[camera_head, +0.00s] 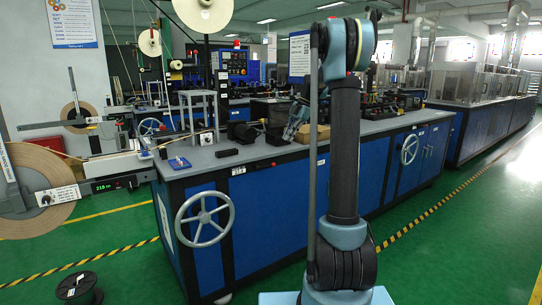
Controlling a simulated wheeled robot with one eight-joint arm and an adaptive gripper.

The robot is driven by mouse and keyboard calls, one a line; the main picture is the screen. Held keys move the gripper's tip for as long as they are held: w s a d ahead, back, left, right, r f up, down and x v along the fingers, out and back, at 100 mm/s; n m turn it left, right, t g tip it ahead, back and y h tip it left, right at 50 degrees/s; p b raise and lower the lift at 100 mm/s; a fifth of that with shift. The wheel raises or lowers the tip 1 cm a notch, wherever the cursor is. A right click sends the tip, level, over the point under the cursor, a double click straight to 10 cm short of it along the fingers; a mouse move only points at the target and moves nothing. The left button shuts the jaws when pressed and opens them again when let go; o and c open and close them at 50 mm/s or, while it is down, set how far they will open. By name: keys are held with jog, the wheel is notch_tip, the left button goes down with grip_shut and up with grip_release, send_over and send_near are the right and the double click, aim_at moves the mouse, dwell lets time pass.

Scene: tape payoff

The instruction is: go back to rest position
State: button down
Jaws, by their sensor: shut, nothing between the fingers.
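My arm stands upright right of centre in the head view, its thick dark link rising from the base to a light-blue elbow joint. The forearm reaches away over the bench (232,158), mostly hidden behind the upright link. My gripper (289,136) shows small and dark beside a light-blue wrist part, above the grey bench top. It is shut and empty. Its fingertips are too small to make out well, and I cannot tell how far they are above the bench.
A large brown tape reel (40,190) and a lit display box (115,183) stand at left. A black spool (79,288) lies on the green floor, which is clear at right.

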jog(key=s+d+f+m+t+h, duration=0.1)
jog(key=s+m, duration=0.5)
jog(key=s, duration=0.7)
jog(key=s+d+f+m+h, duration=0.15)
jog(key=s+m, duration=0.45)
jog(key=s, duration=0.7)
jog(key=s+d+f+m+t+h, duration=0.1)
jog(key=s+d+f+m+h, duration=0.1)
jog(key=s+f+m, duration=1)
jog(key=s+d+f, duration=0.1)
jog(key=s+f, duration=0.3)
jog(key=s, duration=0.4)
jog(key=shift+s+f+m+t, duration=0.3)
jog(key=shift+s+f+t, duration=0.05)
jog(key=shift+f+t, duration=0.05)
jog(key=shift+h, duration=0.25)
